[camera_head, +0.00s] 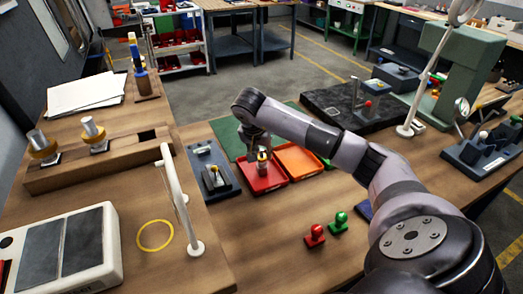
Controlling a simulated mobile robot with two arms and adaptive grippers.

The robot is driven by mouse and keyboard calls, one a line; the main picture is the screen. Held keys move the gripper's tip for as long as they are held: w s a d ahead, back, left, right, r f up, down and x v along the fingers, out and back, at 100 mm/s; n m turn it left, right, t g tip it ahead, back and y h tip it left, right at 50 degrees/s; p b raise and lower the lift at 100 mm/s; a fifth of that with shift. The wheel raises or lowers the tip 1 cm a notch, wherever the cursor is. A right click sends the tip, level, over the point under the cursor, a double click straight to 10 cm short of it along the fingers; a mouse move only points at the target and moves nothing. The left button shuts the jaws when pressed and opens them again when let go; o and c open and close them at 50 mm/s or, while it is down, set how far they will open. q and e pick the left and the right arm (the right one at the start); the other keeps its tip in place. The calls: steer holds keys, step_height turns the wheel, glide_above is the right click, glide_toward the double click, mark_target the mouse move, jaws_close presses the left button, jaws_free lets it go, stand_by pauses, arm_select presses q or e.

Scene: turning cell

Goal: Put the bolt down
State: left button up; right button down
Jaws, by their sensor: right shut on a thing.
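My right arm reaches in from the right, and its gripper (262,158) points down over the red tray (268,186). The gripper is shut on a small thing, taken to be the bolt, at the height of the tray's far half. The bolt is too small and too covered by the fingers to make out clearly. I cannot tell whether it touches the tray floor. An orange tray (299,160) stands right beside the red one. My left gripper is not in view.
A blue-grey fixture (212,172) stands left of the red tray. A red-knobbed stamp (315,236) and a green-knobbed one (338,222) stand in front. A white upright frame (178,200) is at left. A black plate (345,105) lies behind. Bare wood lies before the trays.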

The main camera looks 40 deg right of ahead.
steer(key=c, duration=1.2)
jaws_free()
steer(key=v, duration=1.2)
steer(key=shift+s+a+b, duration=0.1)
steer(key=shift+b, duration=0.3)
